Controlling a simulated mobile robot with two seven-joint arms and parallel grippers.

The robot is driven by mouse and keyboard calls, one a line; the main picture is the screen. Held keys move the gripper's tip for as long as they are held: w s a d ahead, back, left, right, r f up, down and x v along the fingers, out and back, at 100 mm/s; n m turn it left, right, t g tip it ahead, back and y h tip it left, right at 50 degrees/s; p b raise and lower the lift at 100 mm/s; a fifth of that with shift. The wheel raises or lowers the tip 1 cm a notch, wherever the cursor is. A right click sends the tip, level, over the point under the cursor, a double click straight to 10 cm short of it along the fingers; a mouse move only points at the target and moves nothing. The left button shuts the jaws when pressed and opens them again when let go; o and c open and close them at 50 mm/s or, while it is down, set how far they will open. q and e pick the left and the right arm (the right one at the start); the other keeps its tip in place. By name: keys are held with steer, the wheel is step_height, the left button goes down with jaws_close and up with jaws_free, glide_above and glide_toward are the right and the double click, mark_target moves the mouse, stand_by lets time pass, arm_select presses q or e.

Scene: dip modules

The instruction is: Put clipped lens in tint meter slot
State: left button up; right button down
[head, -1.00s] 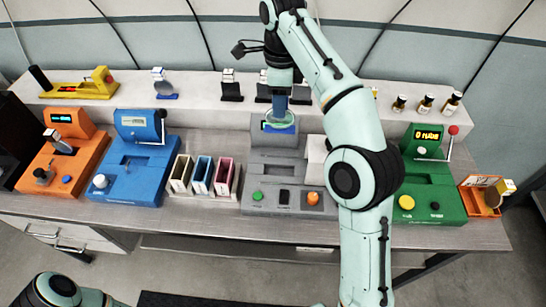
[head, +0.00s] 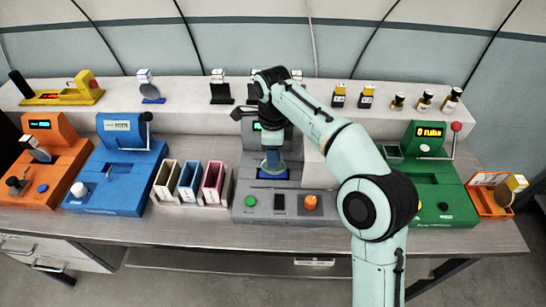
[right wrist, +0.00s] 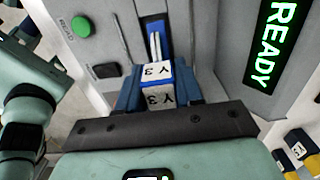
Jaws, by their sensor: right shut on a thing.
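My right gripper (head: 273,168) is at the grey machine (head: 243,187), over the blue slot area (head: 288,174) in its middle. In the right wrist view it is shut on a blue clip with a white label reading Y3 (right wrist: 157,95). The clip is lined up with the blue slot (right wrist: 154,35) in the grey top. The lens below the clip is hidden, so I cannot tell how deep it sits. The machine's screen (right wrist: 268,45) reads READY in green. My left gripper is not in view.
An orange machine (head: 62,160) and a blue machine (head: 120,180) stand left, with coloured racks (head: 190,183) beside the grey one. A green machine (head: 440,175) and an orange tray (head: 487,195) stand right. The white back shelf (head: 190,92) holds other clipped lenses and bottles.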

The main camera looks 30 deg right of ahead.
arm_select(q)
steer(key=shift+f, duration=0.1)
arm_select(e)
steer(key=shift+f, duration=0.4)
steer(key=shift+f, duration=0.15)
steer(key=c, duration=0.7)
jaws_free()
steer(key=shift+c, duration=0.2)
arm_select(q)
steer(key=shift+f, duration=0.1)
arm_select(e)
step_height(320, 180, up, 12)
steer(key=p, duration=0.4)
steer(key=shift+r, duration=0.2)
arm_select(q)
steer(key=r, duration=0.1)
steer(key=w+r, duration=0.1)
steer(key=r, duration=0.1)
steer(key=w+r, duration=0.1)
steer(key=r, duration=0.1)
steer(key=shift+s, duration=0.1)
arm_select(e)
steer(key=shift+f, duration=0.1)
